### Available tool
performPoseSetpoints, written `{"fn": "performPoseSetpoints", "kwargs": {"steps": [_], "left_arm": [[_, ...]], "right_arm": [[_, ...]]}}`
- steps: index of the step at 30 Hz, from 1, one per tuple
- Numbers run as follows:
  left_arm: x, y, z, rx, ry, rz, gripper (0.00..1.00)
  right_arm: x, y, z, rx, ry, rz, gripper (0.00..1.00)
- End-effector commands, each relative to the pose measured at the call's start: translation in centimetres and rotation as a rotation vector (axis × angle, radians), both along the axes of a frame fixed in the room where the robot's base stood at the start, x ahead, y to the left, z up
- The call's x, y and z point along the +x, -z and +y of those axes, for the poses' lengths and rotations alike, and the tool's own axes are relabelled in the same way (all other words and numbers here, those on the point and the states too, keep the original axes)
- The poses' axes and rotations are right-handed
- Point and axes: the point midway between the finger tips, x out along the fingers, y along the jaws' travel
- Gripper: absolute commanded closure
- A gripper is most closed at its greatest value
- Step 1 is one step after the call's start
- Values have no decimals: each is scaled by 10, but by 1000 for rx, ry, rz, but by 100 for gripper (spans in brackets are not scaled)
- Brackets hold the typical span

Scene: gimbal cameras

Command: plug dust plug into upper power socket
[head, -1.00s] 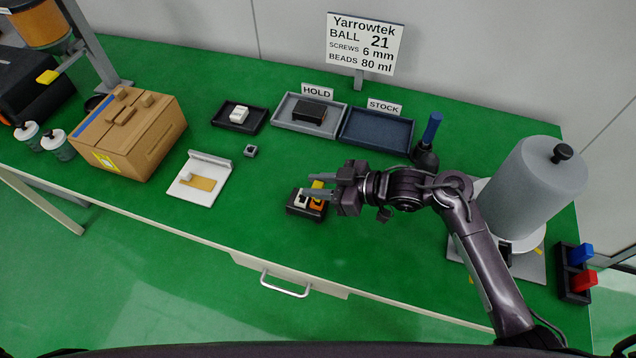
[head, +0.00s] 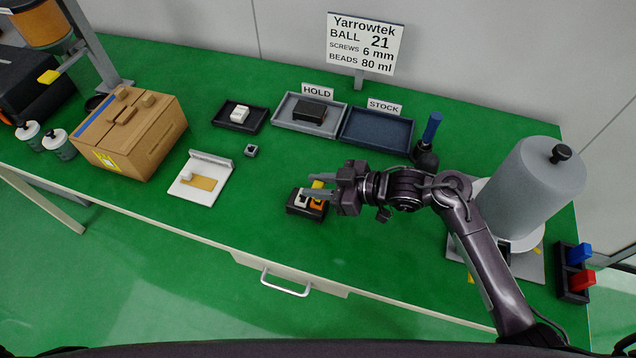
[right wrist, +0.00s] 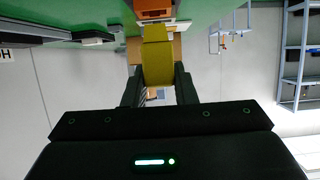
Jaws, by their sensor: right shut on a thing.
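My right gripper (head: 322,186) is shut on a small yellow block, which I take for the dust plug (head: 317,184). The plug also shows large between the fingers in the right wrist view (right wrist: 157,60). A small black holder (head: 294,209) with a white part (head: 303,201) and an orange part (head: 317,203) sits on the bench just under the fingertips. In the right wrist view the orange part (right wrist: 152,12) lies just past the plug's far end; I cannot tell whether they touch. Which part is the upper power socket is not clear. My left gripper is out of view.
A white fixture (head: 216,162) and a small grey cube (head: 251,151) lie to the left, near a cardboard box (head: 150,140). Trays (head: 377,143) line the back. A blue-handled tool (head: 432,128) and a grey cylinder (head: 540,190) stand right. The front bench is clear.

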Motion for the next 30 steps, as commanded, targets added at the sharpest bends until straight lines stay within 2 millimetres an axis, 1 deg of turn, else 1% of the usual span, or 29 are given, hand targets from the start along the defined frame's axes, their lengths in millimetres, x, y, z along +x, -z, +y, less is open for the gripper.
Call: {"fn": "performPoseSetpoints", "kwargs": {"steps": [4, 14, 30], "left_arm": [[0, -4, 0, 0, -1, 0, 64], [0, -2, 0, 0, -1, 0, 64], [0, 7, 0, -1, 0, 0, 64]], "right_arm": [[0, -1, -1, -1, 1, -1, 100], [0, 0, 0, 0, 0, -1, 100], [0, 13, 0, 0, -1, -1, 100]]}}
